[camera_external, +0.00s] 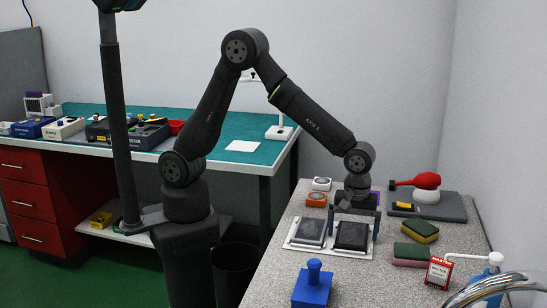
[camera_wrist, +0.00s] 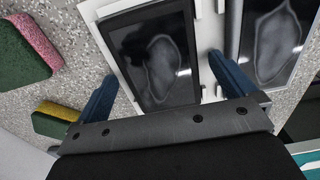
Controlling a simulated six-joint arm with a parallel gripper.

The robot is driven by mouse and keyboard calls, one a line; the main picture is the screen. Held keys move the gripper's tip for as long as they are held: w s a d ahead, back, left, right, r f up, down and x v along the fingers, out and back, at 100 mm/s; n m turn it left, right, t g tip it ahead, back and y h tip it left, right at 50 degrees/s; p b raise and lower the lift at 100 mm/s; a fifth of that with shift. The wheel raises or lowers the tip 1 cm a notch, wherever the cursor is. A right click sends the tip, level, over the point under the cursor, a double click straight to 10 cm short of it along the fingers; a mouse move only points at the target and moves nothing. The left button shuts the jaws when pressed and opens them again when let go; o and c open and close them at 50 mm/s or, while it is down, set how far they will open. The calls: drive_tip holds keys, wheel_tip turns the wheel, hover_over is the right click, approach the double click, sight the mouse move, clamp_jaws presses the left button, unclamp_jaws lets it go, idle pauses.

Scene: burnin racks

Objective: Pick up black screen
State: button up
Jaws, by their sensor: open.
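The black screen (camera_external: 352,237) lies flat in the right half of a white holder (camera_external: 292,245) on the speckled counter. A second screen with a grey frame (camera_external: 311,232) lies in the left half. My gripper (camera_external: 353,228) is open above the black screen, one finger toward each long side. In the wrist view the black screen (camera_wrist: 150,50) shows between the two blue fingers of my gripper (camera_wrist: 162,68), with smudges on its glass. The grey-framed screen (camera_wrist: 272,42) is at the right, beyond one finger. The near end of the black screen is hidden by my gripper.
Sponges (camera_external: 411,255) lie right of the holder. A blue block with a knob (camera_external: 312,286) stands in front. A red-and-white box (camera_external: 439,272) and a metal tap (camera_external: 500,287) are front right.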

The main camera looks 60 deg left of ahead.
drive_tip(key=c, duration=1.1)
